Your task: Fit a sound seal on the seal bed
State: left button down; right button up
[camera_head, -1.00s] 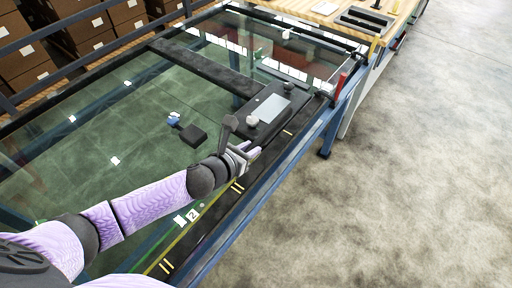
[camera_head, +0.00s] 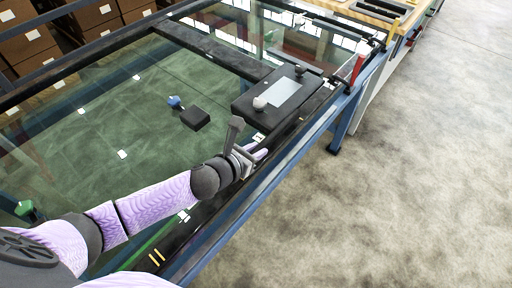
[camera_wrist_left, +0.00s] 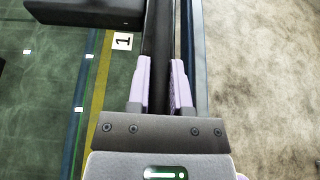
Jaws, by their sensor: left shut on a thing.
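My left gripper (camera_head: 255,157) is over the dark front edge of the glass-topped table (camera_head: 95,98), just in front of a black box with a grey screen. In the left wrist view its two pale fingers (camera_wrist_left: 160,88) are closed on a long dark strip (camera_wrist_left: 158,40), which runs away between them to the top edge. I cannot tell whether this strip is a seal, nor whether it touches the edge below. A white label marked 1 (camera_wrist_left: 122,41) lies left of the strip. Its far end is out of view. My right gripper is not in view.
A red handle (camera_head: 358,66) stands at the far corner. Brown cartons (camera_head: 30,40) are back left. Open floor (camera_head: 420,170) lies right.

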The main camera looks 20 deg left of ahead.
pick_arm(q)
jog(key=shift+f, duration=0.4)
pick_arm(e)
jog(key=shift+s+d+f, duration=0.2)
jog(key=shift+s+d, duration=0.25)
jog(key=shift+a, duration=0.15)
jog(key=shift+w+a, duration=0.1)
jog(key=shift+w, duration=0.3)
pick_arm(q)
jog(key=shift+c, duration=2.2)
grip_release()
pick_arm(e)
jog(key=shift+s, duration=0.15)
pick_arm(q)
jog(key=p+v, duration=0.3)
jog(key=v, duration=0.6)
jog(key=shift+s+a+r, duration=0.1)
jog(key=shift+s, duration=0.15)
jog(key=shift+s+a, duration=0.1)
jog(key=shift+s, duration=0.1)
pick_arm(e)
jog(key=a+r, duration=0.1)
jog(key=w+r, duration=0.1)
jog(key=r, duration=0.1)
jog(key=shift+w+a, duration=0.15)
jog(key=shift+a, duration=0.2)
